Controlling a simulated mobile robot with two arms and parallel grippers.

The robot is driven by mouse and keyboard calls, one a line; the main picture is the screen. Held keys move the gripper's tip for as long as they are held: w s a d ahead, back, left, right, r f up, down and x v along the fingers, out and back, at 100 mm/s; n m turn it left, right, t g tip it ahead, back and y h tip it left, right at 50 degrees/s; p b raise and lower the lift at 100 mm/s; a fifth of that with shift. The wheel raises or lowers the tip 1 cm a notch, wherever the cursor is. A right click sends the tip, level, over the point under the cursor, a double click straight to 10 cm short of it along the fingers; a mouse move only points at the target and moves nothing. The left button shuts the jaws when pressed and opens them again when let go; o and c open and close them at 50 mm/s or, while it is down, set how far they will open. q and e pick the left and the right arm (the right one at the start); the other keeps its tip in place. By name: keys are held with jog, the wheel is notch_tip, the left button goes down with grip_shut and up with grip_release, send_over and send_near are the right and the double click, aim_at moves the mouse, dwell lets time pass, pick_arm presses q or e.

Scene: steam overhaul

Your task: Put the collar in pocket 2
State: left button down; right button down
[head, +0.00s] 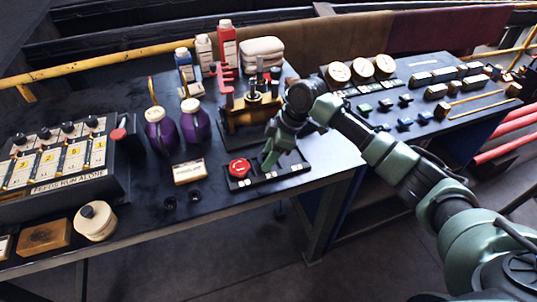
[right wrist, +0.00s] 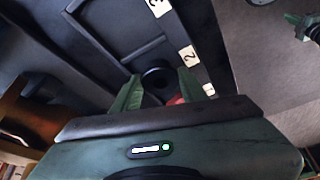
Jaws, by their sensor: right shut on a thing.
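My right gripper (head: 270,160) is over the black pocket tray (head: 290,171) on the bench. In the right wrist view the right gripper (right wrist: 160,92) is shut on a dark round collar (right wrist: 157,77). The collar is at pocket 2, beside the label 2 (right wrist: 188,56); how deep it sits cannot be told. The tray's label 3 (right wrist: 158,7) is further up in that view. A red round knob (head: 239,167) is at the tray's left end. A green part at the right wrist view's upper right edge looks like my left gripper (right wrist: 305,25); its opening is unclear.
A brass fixture (head: 243,117) stands behind the tray. A small sign (head: 189,171) and two dark rings (head: 182,199) are to its left, with purple bottles (head: 195,122) behind. A control box (head: 60,165) is far left. The bench's front edge is close to the tray.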

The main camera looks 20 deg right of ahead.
jog(key=c, duration=0.8)
grip_release()
jog(key=shift+f, duration=0.1)
jog(key=b+v, duration=0.1)
jog(key=v, duration=1.1)
jog(key=shift+r, duration=0.2)
jog(key=shift+s+a+f, duration=0.1)
jog(key=shift+f, duration=0.05)
